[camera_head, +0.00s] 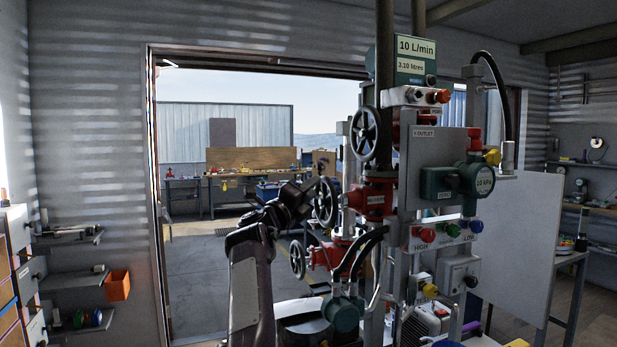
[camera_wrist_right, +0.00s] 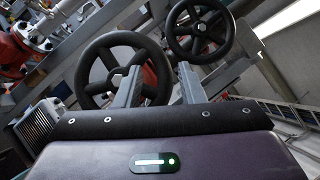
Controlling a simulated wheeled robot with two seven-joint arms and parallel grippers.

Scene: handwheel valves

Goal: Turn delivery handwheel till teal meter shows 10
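The teal meter (camera_head: 412,58) at the top of the valve stand reads 10 L/min, with 3.10 litres below. Three dark handwheels show in the head view: upper (camera_head: 364,133), middle (camera_head: 326,202) and lower (camera_head: 297,260). I cannot read which is the delivery one. My right gripper (camera_head: 312,196) is at the middle wheel. In the right wrist view its fingers (camera_wrist_right: 160,78) stand apart, with the near wheel's rim (camera_wrist_right: 98,50) showing between them; I cannot tell whether they touch it. Another handwheel (camera_wrist_right: 200,30) is beyond. My left gripper is out of view.
Red valve bodies (camera_head: 376,195), pipes and dark hoses crowd the stand near the wheels. A pale board (camera_head: 525,225) stands at right. Open floor (camera_head: 205,270) lies left of my arm.

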